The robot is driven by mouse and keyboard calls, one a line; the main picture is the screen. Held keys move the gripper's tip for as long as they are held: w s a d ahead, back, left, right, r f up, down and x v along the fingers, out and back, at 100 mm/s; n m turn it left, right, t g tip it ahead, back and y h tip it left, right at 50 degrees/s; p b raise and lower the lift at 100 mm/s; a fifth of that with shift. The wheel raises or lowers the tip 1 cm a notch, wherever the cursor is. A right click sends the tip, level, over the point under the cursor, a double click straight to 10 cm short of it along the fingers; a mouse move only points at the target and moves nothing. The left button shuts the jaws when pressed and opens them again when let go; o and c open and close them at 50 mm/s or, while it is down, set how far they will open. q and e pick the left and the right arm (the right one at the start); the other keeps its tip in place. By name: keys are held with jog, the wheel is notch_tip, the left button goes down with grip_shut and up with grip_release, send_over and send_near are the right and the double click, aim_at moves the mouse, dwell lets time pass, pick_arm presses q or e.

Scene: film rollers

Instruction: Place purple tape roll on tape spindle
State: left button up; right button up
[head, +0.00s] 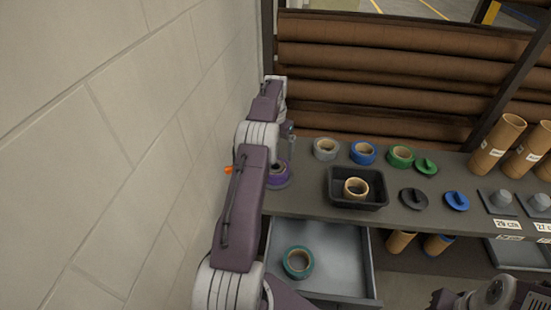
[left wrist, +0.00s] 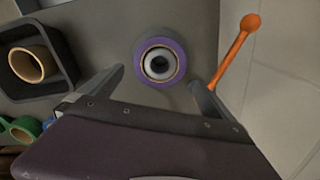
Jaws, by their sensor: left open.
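The purple tape roll (left wrist: 176,71) lies flat around a grey round hub (left wrist: 158,65), seen from above in the left wrist view. In the head view the purple roll (head: 279,178) is at the left end of the bench, partly hidden by my left arm. My left gripper (left wrist: 157,77) is open, its fingers apart on either side of the roll in the picture and not closed on it. An orange-knobbed lever (left wrist: 236,52) stands beside the roll. In the head view my arm mostly hides the spindle.
A black tray (head: 340,199) holds a tan-cored roll (head: 356,188). Grey (head: 326,149), blue (head: 363,153) and green (head: 400,157) rolls sit behind it. A teal roll (head: 298,263) lies in an open drawer (head: 342,270). A wall (head: 110,130) is close on the left.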

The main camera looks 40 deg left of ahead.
pick_arm(q)
jog(key=s+d+r, duration=0.1)
jog(key=s+d, duration=0.1)
jog(key=d, duration=0.5)
jog(key=s+d+r, duration=0.2)
jog(key=d, duration=0.6)
jog(key=s+d+f, duration=0.1)
jog(key=s+d, duration=0.4)
jog(key=s, duration=0.4)
jog(key=s+d+f+m+t, duration=0.1)
jog(key=s+d+f, duration=0.1)
jog(key=s+d, duration=0.4)
jog(key=s, duration=0.4)
jog(key=shift+s, duration=0.2)
